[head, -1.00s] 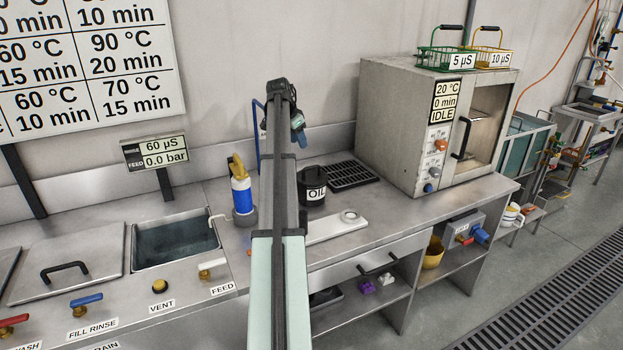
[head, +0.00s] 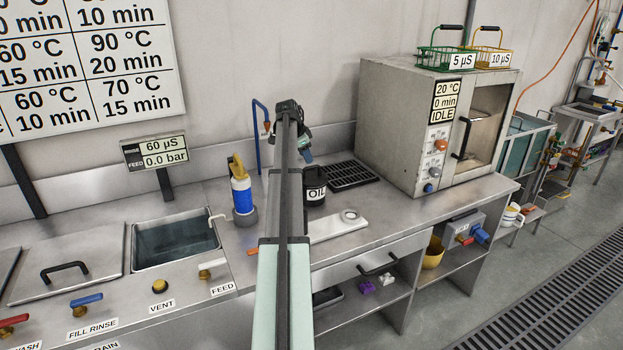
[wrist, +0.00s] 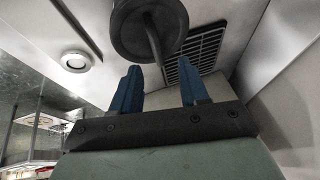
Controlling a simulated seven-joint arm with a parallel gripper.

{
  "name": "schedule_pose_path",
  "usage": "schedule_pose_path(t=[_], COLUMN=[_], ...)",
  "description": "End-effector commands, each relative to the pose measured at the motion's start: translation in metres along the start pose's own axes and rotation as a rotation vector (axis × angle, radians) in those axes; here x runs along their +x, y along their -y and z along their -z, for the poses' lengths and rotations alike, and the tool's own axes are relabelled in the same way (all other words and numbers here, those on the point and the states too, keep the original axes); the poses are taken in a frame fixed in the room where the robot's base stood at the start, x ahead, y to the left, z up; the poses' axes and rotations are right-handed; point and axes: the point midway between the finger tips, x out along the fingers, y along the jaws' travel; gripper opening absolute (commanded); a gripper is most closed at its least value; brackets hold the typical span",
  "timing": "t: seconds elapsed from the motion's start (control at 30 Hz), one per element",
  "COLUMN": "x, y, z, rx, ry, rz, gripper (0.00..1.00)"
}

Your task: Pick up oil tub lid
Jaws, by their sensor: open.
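The black oil tub (head: 314,194), labelled OIL, stands on the steel bench, partly hidden behind my arm. Its dark round lid (head: 314,174) is on top; in the wrist view a dark round shape (wrist: 150,42) at the top edge appears to be this lid, cut off by the frame. My gripper (head: 308,158) hangs just above the tub in the head view. Its two blue fingers (wrist: 160,82) are apart with nothing between them in the wrist view. I cannot tell the exact gap between fingertips and lid.
A black drain grate (head: 352,175) lies behind and right of the tub. A white plate with a round ring (head: 336,227) lies in front. A blue and white bottle (head: 242,190) stands left, near a thin blue pipe (head: 257,140). A grey oven (head: 405,125) stands to the right.

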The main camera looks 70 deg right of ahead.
Motion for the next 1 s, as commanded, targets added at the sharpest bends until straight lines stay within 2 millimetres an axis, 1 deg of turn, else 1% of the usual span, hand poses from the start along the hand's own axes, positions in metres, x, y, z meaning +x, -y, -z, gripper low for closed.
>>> schedule_pose_path(t=[0.27, 0.5, 0.6, 0.83, 1.0], x=[0.016, 0.047, 0.055, 0.056, 0.056], y=[-0.002, -0.004, -0.004, -0.004, -0.004], z=[0.0, 0.0, 0.0, 0.0, 0.0], rx=[0.0, 0.0, 0.0, 0.0, 0.0], ry=[0.0, 0.0, 0.0, 0.0, 0.0], rz=[0.0, 0.0, 0.0, 0.001, 0.001], gripper=[0.44, 0.44, 0.44, 0.44, 0.28])
